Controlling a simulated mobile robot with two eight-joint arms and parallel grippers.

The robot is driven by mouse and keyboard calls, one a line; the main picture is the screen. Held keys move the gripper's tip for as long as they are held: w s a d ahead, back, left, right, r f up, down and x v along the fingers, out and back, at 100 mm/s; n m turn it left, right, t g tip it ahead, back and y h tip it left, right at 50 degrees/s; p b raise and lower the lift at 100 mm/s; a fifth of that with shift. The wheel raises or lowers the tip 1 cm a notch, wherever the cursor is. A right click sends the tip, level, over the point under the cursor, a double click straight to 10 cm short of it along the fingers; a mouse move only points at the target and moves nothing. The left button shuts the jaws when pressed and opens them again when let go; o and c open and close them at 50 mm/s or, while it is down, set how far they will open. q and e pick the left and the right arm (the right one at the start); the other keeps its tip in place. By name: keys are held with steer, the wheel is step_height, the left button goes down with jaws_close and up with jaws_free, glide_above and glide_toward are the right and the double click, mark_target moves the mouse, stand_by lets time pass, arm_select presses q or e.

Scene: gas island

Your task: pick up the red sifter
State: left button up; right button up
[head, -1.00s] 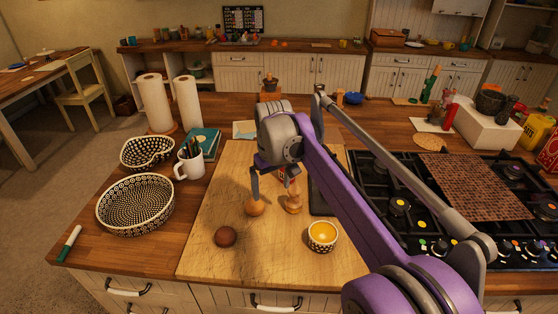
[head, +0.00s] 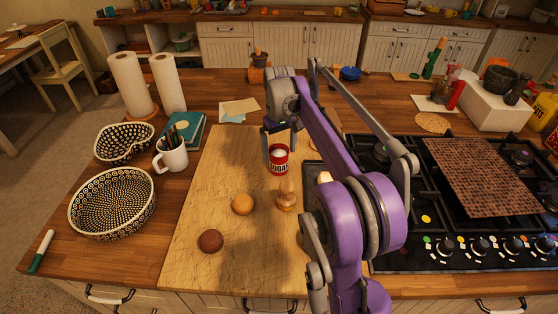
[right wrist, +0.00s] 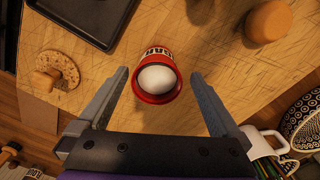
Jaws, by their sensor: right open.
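The red sifter (head: 279,160) is a small red can with a white band lettered SUGAR. It stands on the wooden cutting board (head: 200,240) in the head view. In the right wrist view the sifter (right wrist: 158,98) shows from above, with a white rounded thing in its mouth. My right gripper (head: 280,142) is open at the sifter's far side in the head view. In the right wrist view its two fingers lie left and right of the sifter, with a gap on each side. My left gripper is not in view.
A tan round item (head: 243,204), a brown ball (head: 210,241) and a small wooden piece (head: 287,201) lie nearer on the board. A dark tray (right wrist: 85,18) lies beside the sifter. The mug (head: 172,157) and patterned bowls (head: 113,204) stand left, the stove (head: 440,240) right.

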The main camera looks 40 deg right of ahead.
steer(key=f, duration=0.5)
steer(key=shift+w+d+f, duration=0.2)
steer(key=shift+w+d, duration=0.05)
steer(key=shift+w, duration=0.15)
steer(key=c, duration=1.1)
step_height(320, 180, up, 10)
steer(key=shift+r+p, duration=0.1)
steer(key=shift+p, duration=0.25)
steer(key=shift+c, duration=0.2)
steer(key=o, duration=0.8)
steer(key=shift+c, duration=0.2)
steer(key=c, duration=0.8)
steer(key=shift+o, duration=0.2)
